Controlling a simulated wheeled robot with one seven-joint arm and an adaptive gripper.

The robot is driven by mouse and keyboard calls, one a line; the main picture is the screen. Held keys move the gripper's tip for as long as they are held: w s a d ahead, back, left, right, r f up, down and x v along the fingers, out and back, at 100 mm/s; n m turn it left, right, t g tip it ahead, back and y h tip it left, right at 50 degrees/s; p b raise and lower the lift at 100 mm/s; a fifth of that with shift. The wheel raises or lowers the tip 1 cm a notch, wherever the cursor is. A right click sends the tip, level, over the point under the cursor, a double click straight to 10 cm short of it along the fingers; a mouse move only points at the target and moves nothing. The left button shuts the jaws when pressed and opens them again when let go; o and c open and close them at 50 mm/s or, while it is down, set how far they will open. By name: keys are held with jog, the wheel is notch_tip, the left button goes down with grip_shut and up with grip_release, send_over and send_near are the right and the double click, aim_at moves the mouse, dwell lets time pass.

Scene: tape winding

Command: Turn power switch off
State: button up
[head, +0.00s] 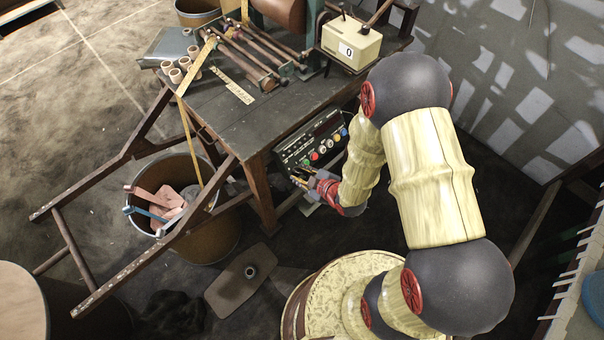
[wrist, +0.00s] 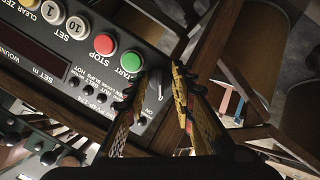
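The power switch (wrist: 157,86) is a black rotary knob with a light mark, at the end of the control panel (wrist: 80,57) beside the green START button (wrist: 131,62). An ON label (wrist: 143,120) is printed near it. My gripper (wrist: 160,76) is open, with one patterned finger on each side of the knob in the wrist view. Whether either finger touches the knob I cannot tell. In the head view my gripper (head: 303,180) is at the lower left end of the panel (head: 312,139) under the workbench, and hides the switch.
The panel's red STOP button (wrist: 104,44) and other buttons lie close by. A wooden workbench (head: 225,110) stands above, with its leg (head: 262,195) left of my gripper. A bin (head: 212,235) and slanted wooden frame stand further left. A grey-green box (wrist: 40,145) shows at the wrist view's lower left.

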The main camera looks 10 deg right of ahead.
jog(key=shift+r, duration=0.1)
jog(key=v, duration=1.2)
dwell(0.4)
jog(key=s+d+f+m+g+h, duration=0.2)
jog(key=s+d+f+m+g, duration=0.1)
jog(key=s+f, duration=0.2)
jog(key=s+d+r+m+g+h, duration=0.3)
jog(key=s+d+r+m+g, duration=0.1)
jog(key=d+r+m, duration=0.4)
jog(key=s+a+r+t, duration=0.1)
jog(key=a+r, duration=0.3)
jog(key=r, duration=1)
jog(key=a+r+m+t+y, duration=0.1)
jog(key=a+r, duration=0.3)
jog(key=r, duration=1)
jog(key=shift+s+a+r+m+t+p, duration=0.2)
jog(key=shift+s+r+m+t+p, duration=0.1)
jog(key=shift+s+r+t+p, duration=0.15)
